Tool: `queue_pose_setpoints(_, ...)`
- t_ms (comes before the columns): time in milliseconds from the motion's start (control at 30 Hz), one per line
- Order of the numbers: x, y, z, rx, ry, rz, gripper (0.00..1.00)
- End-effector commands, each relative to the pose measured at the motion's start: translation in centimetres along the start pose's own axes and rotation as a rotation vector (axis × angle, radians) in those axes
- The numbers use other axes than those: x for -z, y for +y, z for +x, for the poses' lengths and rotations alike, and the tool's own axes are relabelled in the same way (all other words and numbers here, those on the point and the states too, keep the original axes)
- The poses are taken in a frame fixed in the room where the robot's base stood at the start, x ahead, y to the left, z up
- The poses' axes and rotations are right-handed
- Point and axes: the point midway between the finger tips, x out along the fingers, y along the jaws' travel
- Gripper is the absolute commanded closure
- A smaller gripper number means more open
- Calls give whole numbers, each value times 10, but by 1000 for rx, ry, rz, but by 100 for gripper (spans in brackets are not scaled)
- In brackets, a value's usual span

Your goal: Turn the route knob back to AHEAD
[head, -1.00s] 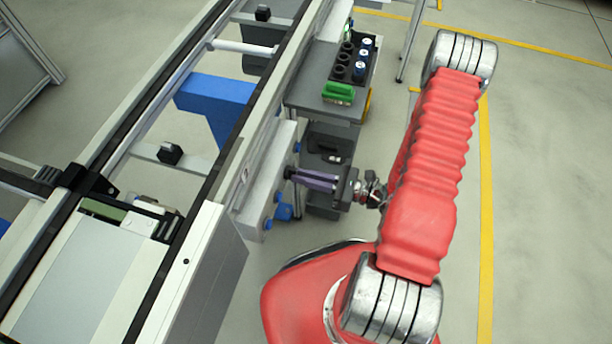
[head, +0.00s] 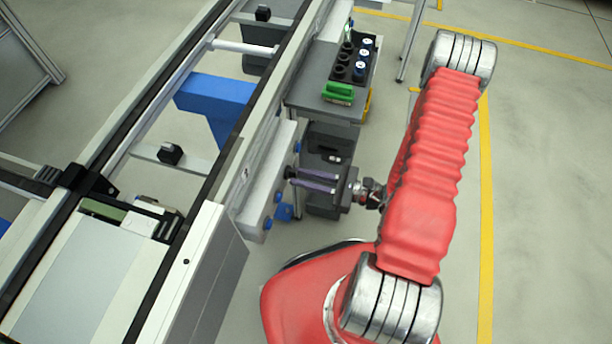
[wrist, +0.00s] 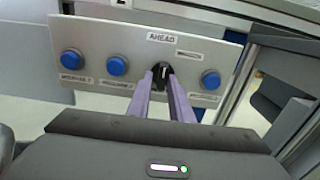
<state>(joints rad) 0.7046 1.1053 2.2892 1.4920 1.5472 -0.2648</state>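The route knob (wrist: 162,77) is black and sits on a light grey panel (wrist: 135,42), below a label (wrist: 162,38) reading AHEAD. Its handle looks close to upright in the wrist view. My gripper (wrist: 161,80) has two purple fingers, one on each side of the knob, and they look shut on it. In the head view my gripper (head: 290,177) reaches left to the panel (head: 268,180) on the conveyor's side, and the knob is hidden there. A smaller label (wrist: 188,54) sits to the knob's upper right, too small to read surely.
Blue buttons flank the knob: two on the left (wrist: 117,65) and one close on the right (wrist: 210,80). A grey stand (head: 325,108) with a green block (head: 338,91) and several dark holders is beyond the gripper. Open floor (head: 545,200) lies to the right.

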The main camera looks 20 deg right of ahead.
Motion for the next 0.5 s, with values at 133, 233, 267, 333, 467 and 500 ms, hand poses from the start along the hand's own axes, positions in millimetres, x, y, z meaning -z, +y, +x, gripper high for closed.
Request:
queue_pose_setpoints(133,-1,-1,0,3,-1,-1,70)
queue_pose_setpoints(233,-1,-2,0,4,-2,-2,70)
queue_pose_setpoints(267,-1,-2,-1,4,-2,-2,70)
queue_pose_setpoints(333,-1,-2,-1,5,-2,-2,70)
queue_pose_setpoints(467,-1,-2,-2,6,-3,-2,70)
queue_pose_setpoints(500,-1,-3,-4,6,-3,-2,70)
